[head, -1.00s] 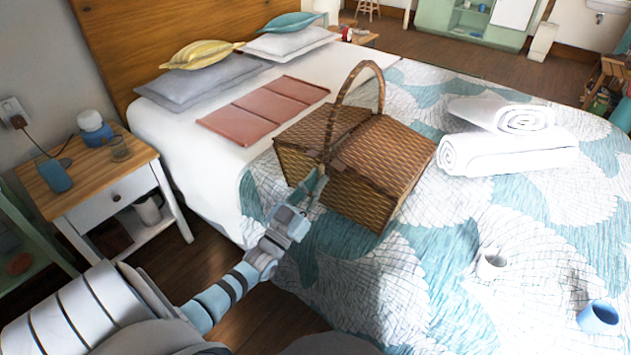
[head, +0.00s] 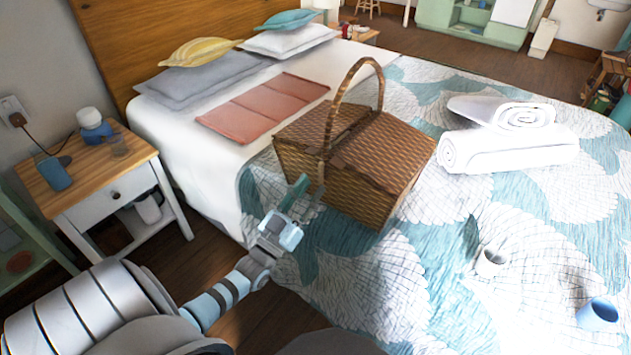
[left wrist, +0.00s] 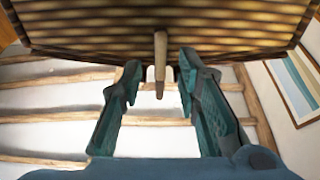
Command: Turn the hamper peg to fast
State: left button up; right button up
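The brown wicker hamper (head: 372,165) with a tall arched handle stands on the bed, its lid down. In the left wrist view the hamper's woven side (left wrist: 90,25) fills the top, and a slim wooden peg (left wrist: 160,62) points down in the picture from it. My left gripper (head: 305,194) is open and empty just off the hamper's near side. In the wrist view its two teal fingers (left wrist: 159,82) stand either side of the peg's line, apart from it. I cannot make out the peg in the head view. My right gripper is not in view.
White rolled towels (head: 510,145) lie right of the hamper. A white mug (head: 490,262) and a blue cup (head: 598,314) are on the quilt at the front right. A folded pink cloth (head: 262,108) lies behind. A nightstand (head: 105,185) stands at the left.

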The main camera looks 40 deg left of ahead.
pick_arm(q)
jog(key=v, duration=0.9)
notch_tip(320, 180, down, 18)
jog(key=s+a+m+g+p, duration=0.1)
jog(key=s+a+g, duration=0.15)
jog(key=g, duration=0.55)
jog(key=s+d+f+g+y+p, duration=0.1)
jog(key=s+d+f+g+p, duration=0.15)
jog(key=s+f+g, duration=0.75)
jog(key=s+d+f+g+p, duration=0.1)
jog(key=s+d, duration=0.2)
jog(key=s, duration=0.3)
jog(key=s+d+f+g+p, duration=0.1)
jog(key=s+d+f+p, duration=0.1)
jog(key=s, duration=0.5)
jog(key=s+d+f+g+h+p, duration=0.1)
jog(key=s+d+f+p, duration=0.1)
jog(key=s+d, duration=0.2)
jog(key=s, duration=0.3)
jog(key=shift+d+f, duration=0.25)
jog(key=shift+d, duration=0.05)
